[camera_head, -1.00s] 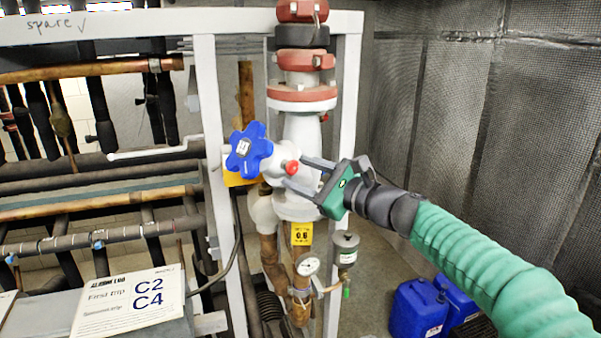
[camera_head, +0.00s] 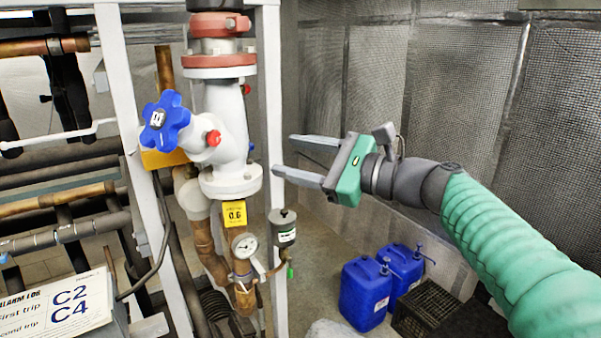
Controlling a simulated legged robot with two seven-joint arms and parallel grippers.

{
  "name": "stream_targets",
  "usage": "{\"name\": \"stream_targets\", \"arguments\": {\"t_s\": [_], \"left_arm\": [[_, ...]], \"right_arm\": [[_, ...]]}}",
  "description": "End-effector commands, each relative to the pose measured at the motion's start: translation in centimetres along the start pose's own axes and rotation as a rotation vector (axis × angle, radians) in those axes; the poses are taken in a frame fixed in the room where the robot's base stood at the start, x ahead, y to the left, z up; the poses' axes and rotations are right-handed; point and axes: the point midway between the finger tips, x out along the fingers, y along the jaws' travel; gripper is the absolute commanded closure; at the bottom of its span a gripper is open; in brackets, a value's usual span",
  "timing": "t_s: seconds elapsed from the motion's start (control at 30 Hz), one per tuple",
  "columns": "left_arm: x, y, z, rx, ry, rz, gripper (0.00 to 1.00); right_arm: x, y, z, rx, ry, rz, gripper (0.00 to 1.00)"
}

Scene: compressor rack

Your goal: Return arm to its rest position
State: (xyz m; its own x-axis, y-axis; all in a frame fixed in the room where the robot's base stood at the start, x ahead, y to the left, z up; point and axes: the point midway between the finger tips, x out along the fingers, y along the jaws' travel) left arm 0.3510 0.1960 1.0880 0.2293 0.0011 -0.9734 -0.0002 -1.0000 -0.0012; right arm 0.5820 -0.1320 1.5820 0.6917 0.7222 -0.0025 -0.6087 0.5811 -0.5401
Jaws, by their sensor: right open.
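My right arm (camera_head: 510,255), in a green ribbed sleeve, comes in from the lower right. Its right gripper (camera_head: 284,156) is open and empty, with its two grey fingers pointing left. The fingertips are apart from the white valve body (camera_head: 225,125), to its right and just beyond the white frame post. The blue star-shaped handwheel (camera_head: 165,122) sits on the valve's left side, with a red knob (camera_head: 213,138) beside it. My left gripper is not in view.
A white upright post (camera_head: 271,90) stands between valve and gripper. Below are a pressure gauge (camera_head: 245,245) and a yellow 0.6 tag (camera_head: 235,214). Blue canisters (camera_head: 364,295) and a dark crate (camera_head: 427,309) stand on the floor. A mesh-covered wall (camera_head: 440,90) lies behind the arm. Pipes fill the left.

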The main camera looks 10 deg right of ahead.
Motion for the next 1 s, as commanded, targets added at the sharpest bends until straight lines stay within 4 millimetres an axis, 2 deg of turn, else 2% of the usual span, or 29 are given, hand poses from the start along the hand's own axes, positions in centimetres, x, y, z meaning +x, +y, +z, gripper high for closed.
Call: {"name": "stream_targets", "arguments": {"t_s": [0.13, 0.37, 0.47, 0.57, 0.67, 0.7, 0.77, 0.8, 0.87, 0.9, 0.97, 1.0], "left_arm": [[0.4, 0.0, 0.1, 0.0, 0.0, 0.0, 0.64], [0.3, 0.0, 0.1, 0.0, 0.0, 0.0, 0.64], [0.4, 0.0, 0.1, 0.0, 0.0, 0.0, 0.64], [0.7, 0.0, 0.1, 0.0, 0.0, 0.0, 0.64], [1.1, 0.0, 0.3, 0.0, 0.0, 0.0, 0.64], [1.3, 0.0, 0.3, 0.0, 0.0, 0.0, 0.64], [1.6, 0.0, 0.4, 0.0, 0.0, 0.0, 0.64], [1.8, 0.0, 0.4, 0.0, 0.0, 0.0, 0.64], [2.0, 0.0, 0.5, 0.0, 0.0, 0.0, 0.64], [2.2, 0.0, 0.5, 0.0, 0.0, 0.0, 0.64], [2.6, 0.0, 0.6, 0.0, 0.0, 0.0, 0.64], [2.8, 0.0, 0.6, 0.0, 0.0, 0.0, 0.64]], "right_arm": [[-1.1, 0.0, 0.0, 0.0, -0.001, 0.001, 0.48], [-1.2, 0.0, 0.1, 0.0, -0.001, 0.002, 0.48], [-1.0, 0.6, -0.7, -0.009, 0.019, 0.011, 0.48], [-0.4, 3.0, -4.5, -0.052, 0.113, 0.058, 0.48], [-0.3, 7.8, -11.2, -0.157, 0.276, 0.166, 0.48], [-0.7, 10.1, -14.1, -0.216, 0.345, 0.227, 0.48], [-1.7, 13.8, -18.3, -0.315, 0.442, 0.332, 0.48], [-2.6, 16.2, -20.9, -0.387, 0.498, 0.411, 0.48], [-4.5, 19.9, -24.6, -0.51, 0.569, 0.544, 0.48], [-6.0, 22.4, -26.9, -0.601, 0.606, 0.643, 0.48], [-8.6, 26.2, -30.1, -0.754, 0.639, 0.808, 0.48], [-10.6, 28.6, -32.0, -0.865, 0.643, 0.927, 0.48]]}}
